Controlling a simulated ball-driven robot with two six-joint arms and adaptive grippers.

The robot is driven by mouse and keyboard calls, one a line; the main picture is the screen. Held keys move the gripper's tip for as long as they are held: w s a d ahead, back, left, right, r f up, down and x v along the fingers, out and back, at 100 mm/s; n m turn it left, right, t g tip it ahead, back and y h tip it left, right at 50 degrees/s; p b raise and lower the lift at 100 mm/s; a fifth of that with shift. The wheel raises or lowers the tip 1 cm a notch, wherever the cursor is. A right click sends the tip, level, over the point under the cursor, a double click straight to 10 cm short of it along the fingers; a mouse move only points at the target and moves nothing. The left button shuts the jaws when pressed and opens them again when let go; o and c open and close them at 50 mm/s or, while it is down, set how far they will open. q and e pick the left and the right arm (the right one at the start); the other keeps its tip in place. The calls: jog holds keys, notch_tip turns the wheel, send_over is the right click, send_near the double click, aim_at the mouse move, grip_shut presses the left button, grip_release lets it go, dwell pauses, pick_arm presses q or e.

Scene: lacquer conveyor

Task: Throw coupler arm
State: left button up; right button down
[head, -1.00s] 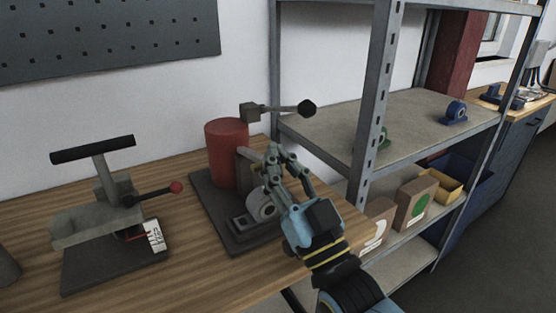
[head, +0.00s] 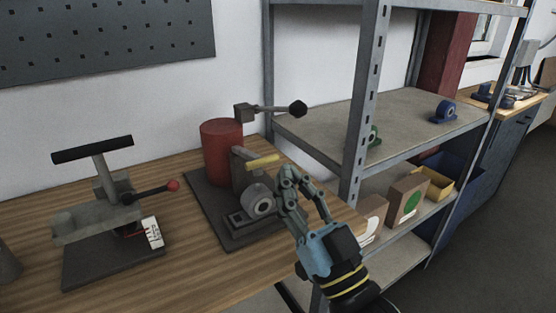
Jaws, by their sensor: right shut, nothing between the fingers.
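A machine with a red cylinder (head: 221,152) stands on a dark base plate (head: 205,209) at the bench's right end. Above the cylinder, a lever arm with a black knob (head: 297,109) points right. Lower down, a short yellow bar (head: 263,161) tops an upright post beside a pale round roller (head: 259,199). I cannot tell which of these is the coupler arm. My right gripper (head: 289,177) is shut and empty, just right of the yellow bar and roller, below the black knob. My left gripper is out of view.
A press-like tool (head: 95,215) with a black T-handle and a red-knobbed lever stands at left on the wooden bench (head: 185,264). A metal shelf post (head: 362,115) rises close right of my gripper. The shelf holds boxes and small blue and green parts.

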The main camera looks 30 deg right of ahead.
aim_at(249, 160)
jog(key=s+r+g+b, duration=0.2)
jog(key=s+r, duration=0.1)
jog(key=p+x, duration=0.2)
jog(key=x, duration=0.7)
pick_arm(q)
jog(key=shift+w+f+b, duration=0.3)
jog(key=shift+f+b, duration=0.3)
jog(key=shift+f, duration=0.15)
pick_arm(e)
jog(key=shift+w+d+f, duration=0.1)
jog(key=shift+w+f, duration=0.05)
jog(key=shift+f, duration=0.95)
jog(key=shift+w+f, duration=0.15)
jog(key=shift+f, duration=0.95)
